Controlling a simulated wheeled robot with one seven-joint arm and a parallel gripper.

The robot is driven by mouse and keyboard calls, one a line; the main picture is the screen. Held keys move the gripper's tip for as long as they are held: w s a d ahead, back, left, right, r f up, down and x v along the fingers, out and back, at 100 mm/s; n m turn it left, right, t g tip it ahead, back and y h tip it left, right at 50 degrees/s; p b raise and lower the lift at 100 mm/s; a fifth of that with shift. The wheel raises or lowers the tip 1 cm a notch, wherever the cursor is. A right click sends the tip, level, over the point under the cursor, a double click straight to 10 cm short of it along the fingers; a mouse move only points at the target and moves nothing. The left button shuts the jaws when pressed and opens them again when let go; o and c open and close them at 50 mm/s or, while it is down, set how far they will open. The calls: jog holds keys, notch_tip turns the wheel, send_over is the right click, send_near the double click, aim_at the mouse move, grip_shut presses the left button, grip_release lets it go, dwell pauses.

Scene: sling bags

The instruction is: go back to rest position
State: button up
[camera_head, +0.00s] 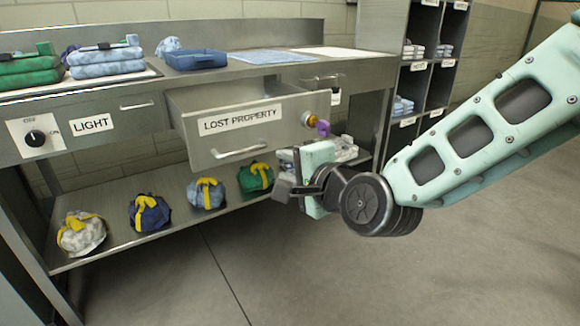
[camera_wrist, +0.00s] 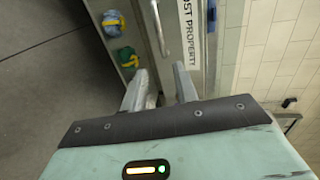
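My gripper (camera_head: 286,181) is in front of the bench, to the right of and lower than the drawer front. In the wrist view its two fingers (camera_wrist: 160,80) stand apart with nothing between them. The steel drawer (camera_head: 195,145) labelled LOST PROPERTY is pulled out; its inside is mostly hidden. Its handle (camera_head: 240,154) is clear of my fingers and also shows in the wrist view (camera_wrist: 159,28). My arm reaches in from the right.
Several sling bags with yellow straps, such as a blue one (camera_head: 207,194), sit on the lower shelf (camera_head: 110,250). Folded stacks and a blue tray (camera_head: 196,60) lie on the benchtop. A purple-tagged key (camera_head: 318,126) is beside the drawer. Dark cubbies (camera_head: 440,80) stand behind. Floor (camera_head: 480,270) is open at right.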

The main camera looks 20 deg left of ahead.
jog(key=s+d+f+n+g+h+p, duration=0.1)
jog(key=s+d+f+n+g+h, duration=0.2)
jog(key=s+d+n+g+h, duration=0.75)
jog(key=s+d+f+n+t+h, duration=0.1)
jog(key=s+d+f+n, duration=0.3)
jog(key=s+d, duration=1.2)
jog(key=w+d+r+p, duration=0.1)
jog(key=r+p, duration=1.5)
jog(key=w+d+r+p, duration=0.1)
jog(key=w+r+p, duration=0.1)
jog(key=r+p, duration=1.3)
jog(key=shift+d+r+n+p, duration=0.35)
jog(key=shift+r+n, duration=0.1)
jog(key=shift+r, duration=0.4)
jog(key=shift+g, duration=0.25)
